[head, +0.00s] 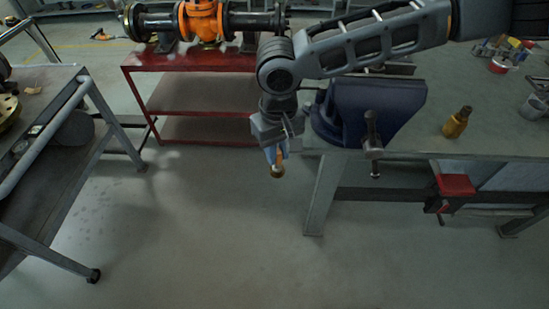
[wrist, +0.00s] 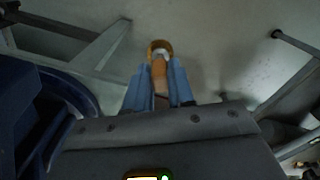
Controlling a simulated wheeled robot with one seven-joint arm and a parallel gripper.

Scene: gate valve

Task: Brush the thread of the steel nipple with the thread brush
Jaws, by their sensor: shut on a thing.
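My gripper (head: 275,155) hangs in front of the left end of the workbench, beside the blue vise (head: 385,105), pointing down over the floor. Its blue fingers are shut on the thread brush (head: 278,170). In the wrist view the brush (wrist: 160,75) sits between the two fingers, with an orange-brown handle and a round, brass-coloured end with a pale middle sticking out beyond the tips. The vise also shows at the left of the wrist view (wrist: 40,110). I cannot make out the steel nipple; my arm covers part of the vise.
A brass fitting (head: 456,123) stands on the workbench (head: 420,150) right of the vise. A red bench (head: 180,62) with an orange valve (head: 203,18) is behind. A grey cart (head: 45,150) stands at left. The floor between is clear.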

